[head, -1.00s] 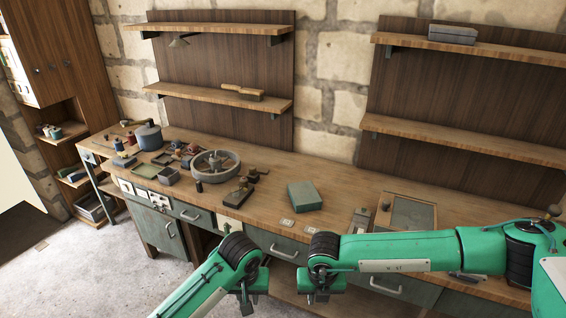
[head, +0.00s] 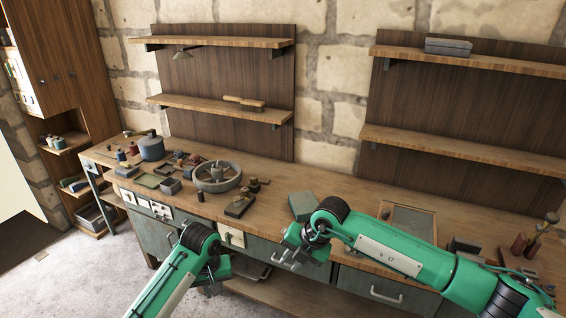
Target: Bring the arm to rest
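My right arm reaches in from the right, in front of the bench. Its gripper (head: 287,262) hangs by the bench's front edge, near the green box, with its fingers apart and nothing seen between them. My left arm comes up from the bottom left. Its gripper (head: 214,278) points down in front of the drawers, left of the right gripper; its fingertips are too dark and small to read. A grey spoked wheel (head: 202,184) lies on the workbench (head: 345,192), behind both grippers.
Left of the wheel are a blue-grey pot (head: 152,149) and several small parts and trays. A dark block (head: 238,207) lies right of it. The green box (head: 301,206) is partly hidden by my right arm. Two wall shelves (head: 215,104) hang above the left bench.

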